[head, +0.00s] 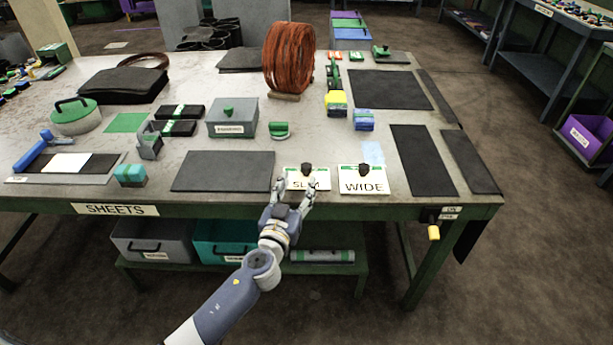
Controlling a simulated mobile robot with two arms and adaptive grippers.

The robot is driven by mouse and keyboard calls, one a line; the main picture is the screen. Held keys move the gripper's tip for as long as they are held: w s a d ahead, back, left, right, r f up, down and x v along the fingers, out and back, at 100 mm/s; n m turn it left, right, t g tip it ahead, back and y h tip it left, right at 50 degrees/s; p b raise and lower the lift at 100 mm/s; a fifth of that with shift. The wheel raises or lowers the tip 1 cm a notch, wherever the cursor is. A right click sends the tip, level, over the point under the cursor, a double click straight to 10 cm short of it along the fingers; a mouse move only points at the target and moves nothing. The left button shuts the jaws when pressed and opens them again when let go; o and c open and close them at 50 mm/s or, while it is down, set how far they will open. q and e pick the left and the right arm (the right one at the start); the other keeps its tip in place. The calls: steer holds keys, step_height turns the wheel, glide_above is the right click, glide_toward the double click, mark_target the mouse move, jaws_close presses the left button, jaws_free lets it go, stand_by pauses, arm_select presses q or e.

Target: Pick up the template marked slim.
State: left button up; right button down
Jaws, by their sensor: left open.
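The template marked SLIM (306,173) is a white plate with a green band and a dark knob. It lies flat near the front edge of the table (230,190). The template marked WIDE (362,184) lies just to its right, with a similar dark knob. My left gripper (294,184) is open, its fingers at the front part of the slim template, one on either side of the lettering. The fingertips partly cover the plate; I cannot tell whether they touch it. The knob stands clear beyond the fingers. My right gripper is not in view.
A dark mat (222,171) lies left of the slim template. A grey box with a green knob (232,118), a green-handled tool (279,130) and a coil of brown hose (289,58) stand behind. Dark sheets (424,160) lie to the right. Bins (152,240) sit on the shelf below.

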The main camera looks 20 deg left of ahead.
mark_target(305, 169)
arm_select(q)
steer(key=shift+w, duration=0.8)
steer(key=shift+w+r+p, duration=0.15)
steer(key=shift+w+p, duration=0.15)
steer(key=shift+w, duration=0.2)
steer(key=shift+w+p, duration=0.35)
steer(key=shift+w, duration=1.75)
steer(key=shift+c, duration=0.3)
jaws_close()
